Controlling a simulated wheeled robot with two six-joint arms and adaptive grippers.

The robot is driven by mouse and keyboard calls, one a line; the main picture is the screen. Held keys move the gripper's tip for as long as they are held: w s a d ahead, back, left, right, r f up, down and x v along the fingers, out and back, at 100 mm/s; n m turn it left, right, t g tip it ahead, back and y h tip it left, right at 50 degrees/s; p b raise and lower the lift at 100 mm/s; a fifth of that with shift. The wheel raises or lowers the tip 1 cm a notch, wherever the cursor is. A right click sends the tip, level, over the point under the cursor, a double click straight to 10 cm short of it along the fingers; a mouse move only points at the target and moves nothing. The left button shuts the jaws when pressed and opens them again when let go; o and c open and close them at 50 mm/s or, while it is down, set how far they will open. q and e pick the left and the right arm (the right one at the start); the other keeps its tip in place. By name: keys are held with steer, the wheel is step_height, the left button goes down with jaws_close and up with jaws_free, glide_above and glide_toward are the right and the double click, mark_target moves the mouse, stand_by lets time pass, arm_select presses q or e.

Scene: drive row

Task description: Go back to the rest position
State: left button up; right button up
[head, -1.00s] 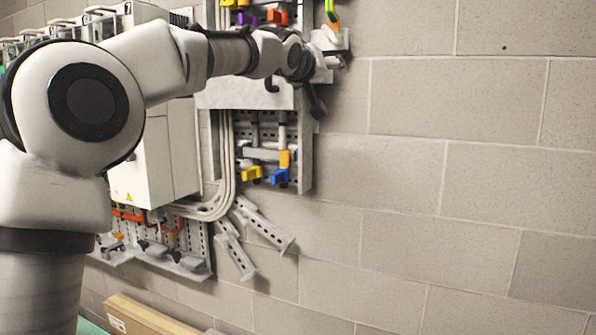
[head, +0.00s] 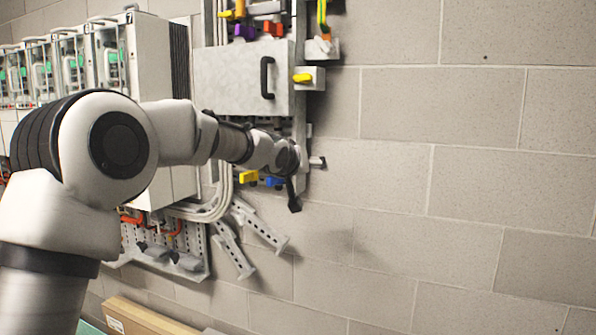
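My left arm comes in from the left, and its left gripper (head: 305,184) is in front of the lower part of the wall panel. Its fingertips appear spread apart, with nothing seen between them. The gripper is below the grey box (head: 235,80) with the black handle (head: 267,78), and right of the yellow connector (head: 249,176) and the blue connector (head: 274,181). The arm hides part of the panel's lower section. My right gripper is not in view.
White cabinets (head: 130,60) stand at the left behind my arm. Grey perforated brackets (head: 232,250) and cables hang below. A cardboard box (head: 140,318) lies at the bottom. The block wall (head: 450,150) at right is bare.

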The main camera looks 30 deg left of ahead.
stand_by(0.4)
arm_select(q)
steer(key=s+d+f+g, duration=0.1)
steer(key=d+f+g, duration=0.15)
steer(key=f, duration=1.35)
steer(key=s+d+f+g, duration=0.1)
steer(key=f+g, duration=0.2)
steer(key=f, duration=1.3)
steer(key=s+d+f+g+h, duration=0.1)
steer(key=s+f, duration=0.3)
steer(key=f, duration=0.3)
steer(key=s+d+f+g, duration=0.1)
steer(key=s+f+g, duration=0.1)
steer(key=s+f, duration=0.35)
steer(key=s+d+f+m+g, duration=0.1)
steer(key=s+d+f+g, duration=0.1)
steer(key=s+f, duration=0.8)
steer(key=s+d+f+g, duration=0.25)
steer(key=s+f, duration=0.55)
steer(key=s, duration=0.4)
steer(key=s+m, duration=0.2)
steer(key=s, duration=1.4)
steer(key=shift+s+a+r+m+g, duration=0.15)
steer(key=shift+s+r+m+g, duration=0.05)
steer(key=shift+r+m+g, duration=0.25)
